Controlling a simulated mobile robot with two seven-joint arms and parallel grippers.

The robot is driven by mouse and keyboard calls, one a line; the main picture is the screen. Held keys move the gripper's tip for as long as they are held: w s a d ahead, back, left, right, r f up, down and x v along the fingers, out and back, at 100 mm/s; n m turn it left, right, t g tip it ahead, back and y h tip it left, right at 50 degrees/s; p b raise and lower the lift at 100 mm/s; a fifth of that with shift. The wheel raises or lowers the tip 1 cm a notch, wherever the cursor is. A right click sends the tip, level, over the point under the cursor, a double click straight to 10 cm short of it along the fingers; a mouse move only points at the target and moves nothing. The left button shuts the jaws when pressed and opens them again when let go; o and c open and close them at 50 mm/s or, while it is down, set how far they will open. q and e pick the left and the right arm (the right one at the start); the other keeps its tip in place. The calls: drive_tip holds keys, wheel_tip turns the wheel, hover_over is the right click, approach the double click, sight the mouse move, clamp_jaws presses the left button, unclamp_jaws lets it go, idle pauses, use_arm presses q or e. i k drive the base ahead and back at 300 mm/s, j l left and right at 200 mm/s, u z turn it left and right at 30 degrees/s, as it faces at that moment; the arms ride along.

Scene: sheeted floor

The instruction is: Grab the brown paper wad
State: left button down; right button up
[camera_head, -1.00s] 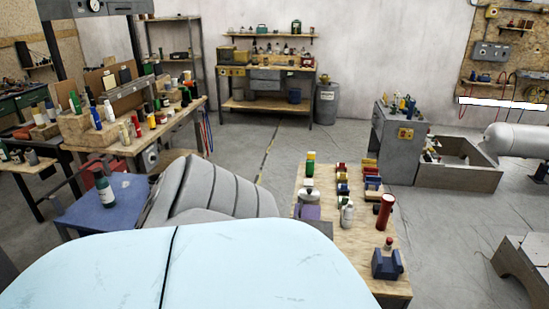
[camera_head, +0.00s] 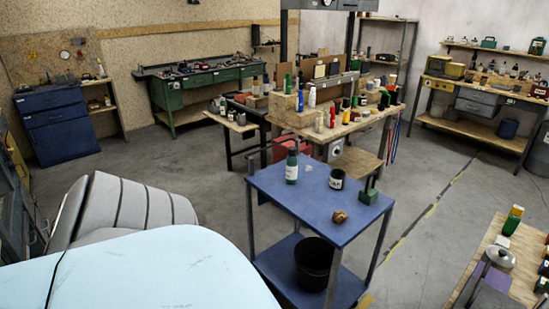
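A small brown crumpled wad (camera_head: 339,217) lies on the top of a blue two-shelf table (camera_head: 272,193), near its front right part. On the same top stand a dark green bottle (camera_head: 292,166) with a pale label, a dark can (camera_head: 337,179) and a green block-like object (camera_head: 368,193). A small pale crumpled bit (camera_head: 307,168) also lies there. Neither of my grippers shows in the head view.
A black bucket (camera_head: 314,262) stands on the table's lower shelf. A light blue surface (camera_head: 150,270) and a grey padded seat (camera_head: 120,207) fill the lower left. A wooden table (camera_head: 520,245) stands at right. Grey floor (camera_head: 425,230) is open between the blue and wooden tables.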

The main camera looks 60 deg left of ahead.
sight(340, 216)
drive_tip(key=u, duration=1.5)
drive_tip(key=i+j+z, duration=0.15)
drive_tip(key=j+z, duration=0.25)
drive_tip(key=i+j+z, duration=0.1)
drive_tip(key=j+z, duration=0.3)
drive_tip(key=i+j+z, duration=0.15)
drive_tip(key=j, duration=0.95)
drive_tip(key=j+z, duration=0.15)
drive_tip(key=j, duration=1)
